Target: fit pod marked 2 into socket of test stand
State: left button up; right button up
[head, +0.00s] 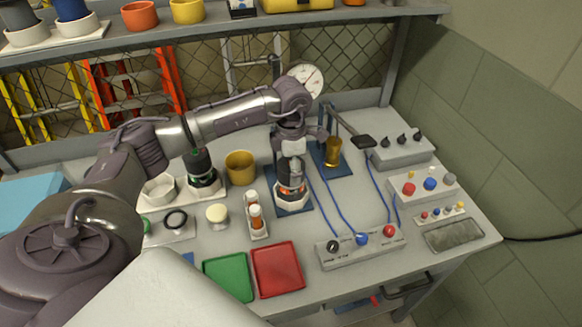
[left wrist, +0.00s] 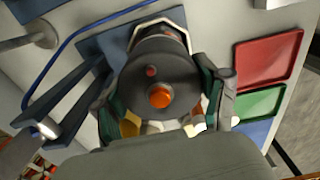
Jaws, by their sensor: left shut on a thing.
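My left gripper (head: 291,148) reaches down over the test stand and is shut on a dark pod (head: 290,180) with an orange band. The pod stands upright at the white socket (head: 293,203) on a blue base plate. I cannot tell whether it is fully seated, and no number is readable. In the left wrist view the left gripper (left wrist: 166,103) has a finger on each side of the pod (left wrist: 158,72), whose end shows an orange button. Another dark pod (head: 202,167) with green marks stands in a white holder at the left. My right gripper is not in view.
A yellow cup (head: 240,166), small bottles in a rack (head: 256,219), a green tray (head: 229,276) and a red tray (head: 277,269) surround the stand. A control box (head: 345,253) with blue cables lies to its right. A post with a brass cylinder (head: 333,151) stands close behind.

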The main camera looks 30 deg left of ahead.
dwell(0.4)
pick_arm(q)
jog(key=o, duration=1.8)
jog(key=shift+o, duration=0.3)
jog(key=shift+r, duration=0.1)
notch_tip(320, 180, up, 12)
jog(key=shift+f, duration=0.1)
